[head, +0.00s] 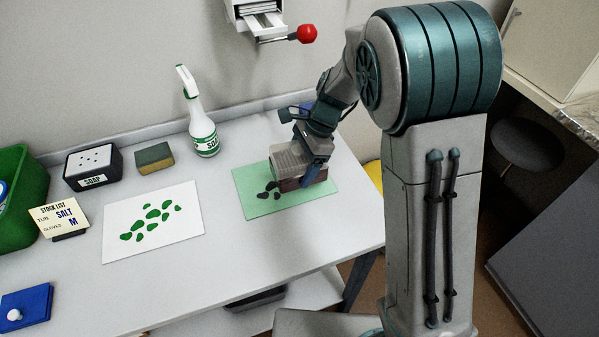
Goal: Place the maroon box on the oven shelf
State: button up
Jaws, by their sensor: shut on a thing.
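The maroon box (289,185) is on or just above the green mat (258,205) near the right end of the white bench; I cannot tell whether it touches the mat. My gripper (303,175) is over the box from above and is shut on it. The gripper hides most of the box, and only a low maroon side shows. I cannot make out an oven shelf in this view.
A white spray bottle (202,128), a sponge (154,158), a black soap box (92,167) and a stock list card (59,218) stand on the bench (225,258). A white sheet with green blobs (153,222) lies left of the mat. A red-knobbed dispenser (262,18) hangs above.

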jog(key=shift+f, duration=2.05)
jog(key=shift+f, duration=0.1)
jog(key=shift+f, duration=0.15)
jog(key=o, duration=1)
jog(key=shift+o, duration=0.2)
